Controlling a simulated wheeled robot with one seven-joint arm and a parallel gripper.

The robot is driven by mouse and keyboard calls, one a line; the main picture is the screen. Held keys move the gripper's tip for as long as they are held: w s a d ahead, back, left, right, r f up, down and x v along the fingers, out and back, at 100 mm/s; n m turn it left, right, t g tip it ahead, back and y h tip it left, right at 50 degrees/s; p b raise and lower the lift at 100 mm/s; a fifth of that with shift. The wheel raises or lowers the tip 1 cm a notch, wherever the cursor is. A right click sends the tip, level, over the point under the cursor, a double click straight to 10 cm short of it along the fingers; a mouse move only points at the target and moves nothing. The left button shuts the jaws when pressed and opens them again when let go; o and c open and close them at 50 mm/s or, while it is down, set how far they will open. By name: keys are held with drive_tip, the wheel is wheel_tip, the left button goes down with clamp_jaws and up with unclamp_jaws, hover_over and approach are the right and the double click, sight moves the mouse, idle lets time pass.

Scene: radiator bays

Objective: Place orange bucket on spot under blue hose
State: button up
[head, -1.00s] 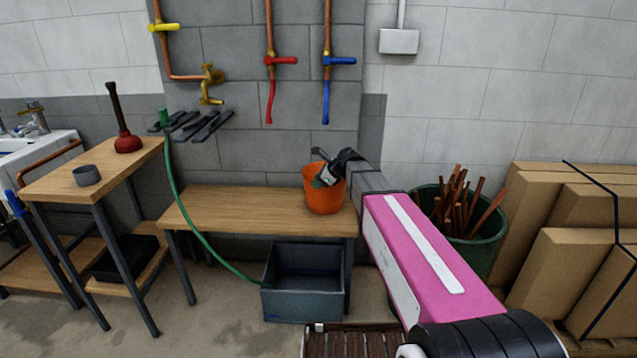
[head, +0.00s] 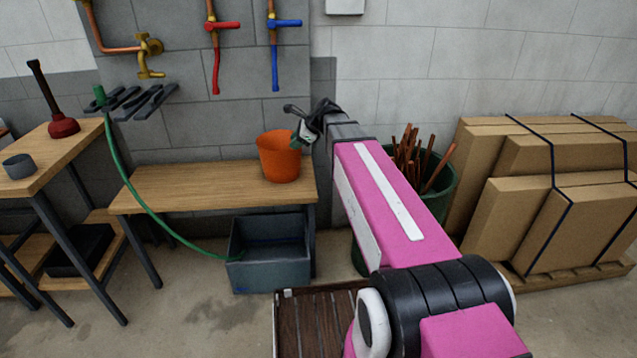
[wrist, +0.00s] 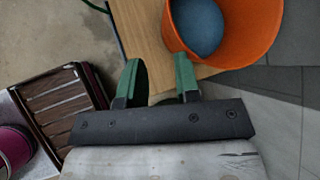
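The orange bucket (head: 278,160) stands upright on the right end of the low wooden bench (head: 190,190). It is below the open end of the blue hose (head: 275,75), with a clear gap between. My gripper (head: 301,135) is at the bucket's right rim in the head view. In the wrist view my gripper (wrist: 160,78) has its two green fingers apart, with nothing between them. The bucket (wrist: 262,45) is beyond the right finger there, with a round blue-grey surface inside. Any marked spot under the bucket is hidden.
A red hose (head: 215,75) hangs left of the blue one. A grey bin (head: 270,255) stands under the bench with a green hose (head: 140,195) running into it. A green tub of copper pipes (head: 440,190) and strapped cardboard boxes (head: 545,190) stand to the right.

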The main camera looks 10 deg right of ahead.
drive_tip(key=s+d+f+n+g+h, duration=0.1)
drive_tip(key=s+d+f+n+h, duration=0.1)
drive_tip(key=s+d+f+n, duration=0.2)
drive_tip(key=s+d+f+n+g+h, duration=0.1)
drive_tip(key=s+d+f+n+h, duration=0.2)
drive_tip(key=s+f+n, duration=0.5)
drive_tip(key=s+d+f+n+g+h, duration=0.2)
drive_tip(key=s+d+f+n, duration=0.4)
drive_tip(key=s+f, duration=0.3)
drive_tip(key=shift+s+n+h, duration=0.3)
drive_tip(key=shift+s+n, duration=0.2)
drive_tip(key=shift+s, duration=0.05)
